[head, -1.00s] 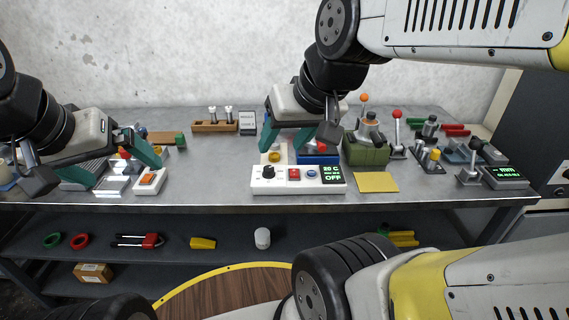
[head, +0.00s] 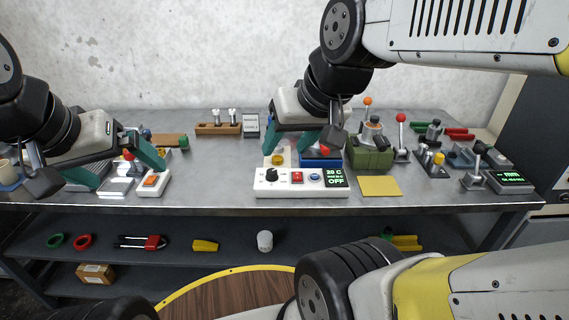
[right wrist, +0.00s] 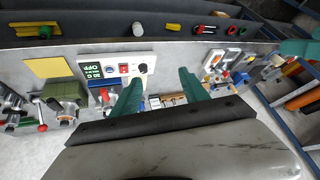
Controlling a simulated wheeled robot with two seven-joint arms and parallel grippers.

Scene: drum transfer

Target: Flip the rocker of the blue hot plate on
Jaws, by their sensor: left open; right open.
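A white control panel (head: 262,188) stands near the table's front edge in the head view. My right gripper (head: 301,146) is open above and behind the panel. The panel (right wrist: 118,66) and red rocker (right wrist: 124,69) also show in the right wrist view, just beyond the open fingers. My left gripper (head: 98,163) is open at the left, near a white box with an orange rocker (head: 151,181).
A yellow pad (head: 379,187) lies right of the panel. A green block with levers (head: 370,155) and several lever devices crowd the right side. A wooden rack (head: 218,128) stands at the back. Bare tabletop (head: 215,175) lies between the orange-rocker box and the panel.

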